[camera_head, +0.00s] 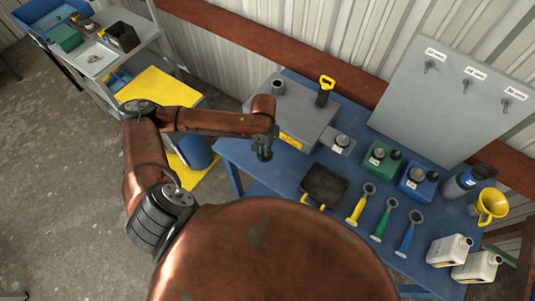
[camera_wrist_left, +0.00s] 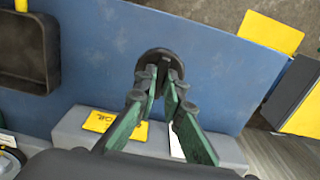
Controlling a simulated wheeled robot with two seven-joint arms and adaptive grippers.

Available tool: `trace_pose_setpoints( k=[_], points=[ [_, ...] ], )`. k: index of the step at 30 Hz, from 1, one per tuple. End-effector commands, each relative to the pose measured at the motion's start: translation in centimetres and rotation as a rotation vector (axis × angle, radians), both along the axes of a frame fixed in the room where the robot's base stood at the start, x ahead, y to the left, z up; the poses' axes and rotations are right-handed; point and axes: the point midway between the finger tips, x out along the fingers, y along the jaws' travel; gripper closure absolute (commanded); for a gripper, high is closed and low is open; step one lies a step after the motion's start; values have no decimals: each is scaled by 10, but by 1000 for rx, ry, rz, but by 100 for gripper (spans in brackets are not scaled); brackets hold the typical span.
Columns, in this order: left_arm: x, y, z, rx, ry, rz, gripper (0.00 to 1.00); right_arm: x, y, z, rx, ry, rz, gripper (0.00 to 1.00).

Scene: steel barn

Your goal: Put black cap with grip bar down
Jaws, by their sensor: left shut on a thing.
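The black cap with grip bar (camera_wrist_left: 152,62) is round and dark, with a raised bar across it. My left gripper (camera_wrist_left: 165,85) is shut on that bar, its green fingers on either side. In the wrist view the cap is over the blue tabletop (camera_wrist_left: 200,40); I cannot tell whether it touches. In the head view my left gripper (camera_head: 264,152) points down near the table's left end, in front of the grey box (camera_head: 310,105). The cap is hard to make out there. My right gripper is not in view.
A black tray (camera_head: 324,184) lies to the right of the gripper. Yellow (camera_head: 360,204), green (camera_head: 384,220) and blue (camera_head: 409,233) wrenches lie beyond. Grey (camera_head: 338,144), green (camera_head: 380,159) and blue (camera_head: 417,183) capped blocks stand behind. The tabletop left of the tray is clear.

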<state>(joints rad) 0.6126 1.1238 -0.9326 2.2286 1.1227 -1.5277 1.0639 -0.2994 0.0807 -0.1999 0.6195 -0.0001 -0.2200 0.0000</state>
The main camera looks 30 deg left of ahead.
Motion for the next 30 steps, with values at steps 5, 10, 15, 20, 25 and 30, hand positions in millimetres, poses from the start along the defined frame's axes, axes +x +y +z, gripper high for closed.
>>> trace_pose_setpoints(
  k=[5, 10, 15, 20, 25, 30],
  points=[
    [8, -4, -11, 0, 0, 1, 100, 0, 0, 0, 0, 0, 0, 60],
    [12, -6, -25, 0, 3, 1, 100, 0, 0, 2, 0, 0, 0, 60],
    [13, -6, -46, 1, 0, -1, 100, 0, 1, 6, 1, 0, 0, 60],
    [13, -6, -48, 1, -1, -1, 100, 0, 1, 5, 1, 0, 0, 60],
    [12, -6, -50, 0, 1, -1, 100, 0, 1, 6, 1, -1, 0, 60],
    [12, -6, -50, 1, 0, -1, 82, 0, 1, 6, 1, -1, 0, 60]
  ],
)
